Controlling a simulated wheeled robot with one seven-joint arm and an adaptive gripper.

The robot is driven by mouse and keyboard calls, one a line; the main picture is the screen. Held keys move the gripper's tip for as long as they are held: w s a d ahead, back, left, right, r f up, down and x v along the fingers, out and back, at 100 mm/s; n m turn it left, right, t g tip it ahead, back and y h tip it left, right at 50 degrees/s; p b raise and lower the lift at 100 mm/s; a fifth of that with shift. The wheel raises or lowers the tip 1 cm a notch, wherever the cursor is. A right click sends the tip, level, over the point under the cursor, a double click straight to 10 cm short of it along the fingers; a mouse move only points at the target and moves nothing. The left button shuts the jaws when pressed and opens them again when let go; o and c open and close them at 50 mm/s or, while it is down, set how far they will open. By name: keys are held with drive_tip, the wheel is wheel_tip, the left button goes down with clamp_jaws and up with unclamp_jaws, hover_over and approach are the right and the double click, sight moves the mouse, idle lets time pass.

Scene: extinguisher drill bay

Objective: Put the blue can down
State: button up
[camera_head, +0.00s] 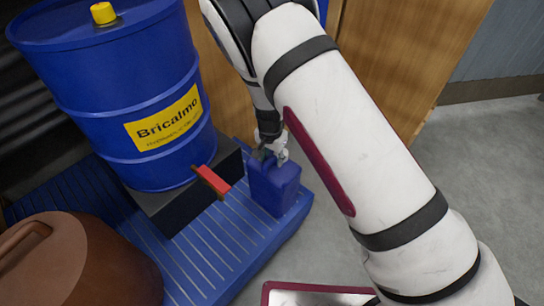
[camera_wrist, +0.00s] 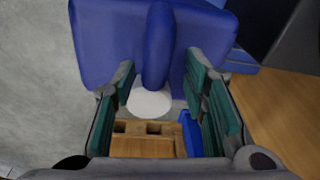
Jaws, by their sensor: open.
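The blue can (camera_head: 275,188) is a boxy jerrycan with a top handle. It stands on the ribbed blue platform (camera_head: 215,262), close to its right-hand edge, below a red tap. In the wrist view the can (camera_wrist: 95,45) fills the top, with its handle and a round white cap (camera_wrist: 150,103) showing. My gripper (camera_head: 270,153) is at the top of the can. In the wrist view its green-padded fingers (camera_wrist: 159,75) are open, one on each side of the handle. The can's underside is hidden in the wrist view.
A large blue drum (camera_head: 130,90) labelled Bricalmo sits on a dark block, with a red tap (camera_head: 212,181) jutting toward the can. A brown rounded container (camera_head: 75,265) stands at lower left. Wooden panels (camera_head: 405,50) rise behind. Grey floor (camera_head: 480,170) is clear at right.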

wheel_tip(320, 180, up, 12)
drive_tip(key=s+p, duration=0.1)
drive_tip(key=p, duration=0.1)
drive_tip(key=shift+s+p, duration=0.25)
drive_tip(key=shift+p, duration=0.15)
drive_tip(key=shift+f, duration=0.15)
drive_tip(key=s+d+r+n+y, duration=0.1)
drive_tip(key=s+d+r, duration=0.35)
drive_tip(key=r, duration=0.35)
drive_tip(key=s+d+r+n+g+y, duration=0.1)
drive_tip(key=s+d+r, duration=0.35)
drive_tip(key=r, duration=0.35)
drive_tip(key=s+d+r+n+y, duration=0.1)
drive_tip(key=s+d+r, duration=0.4)
drive_tip(key=r, duration=0.4)
drive_tip(key=s+d+r+n+h, duration=0.1)
drive_tip(key=s+d, duration=0.4)
drive_tip(key=s, duration=0.6)
drive_tip(key=s+d+r+n+h, duration=0.1)
drive_tip(key=s+d, duration=0.4)
drive_tip(key=s, duration=0.6)
wheel_tip(320, 180, up, 2)
drive_tip(key=shift+s+t+h, duration=0.25)
drive_tip(key=shift+t+h, duration=0.05)
drive_tip(key=shift+h, duration=0.2)
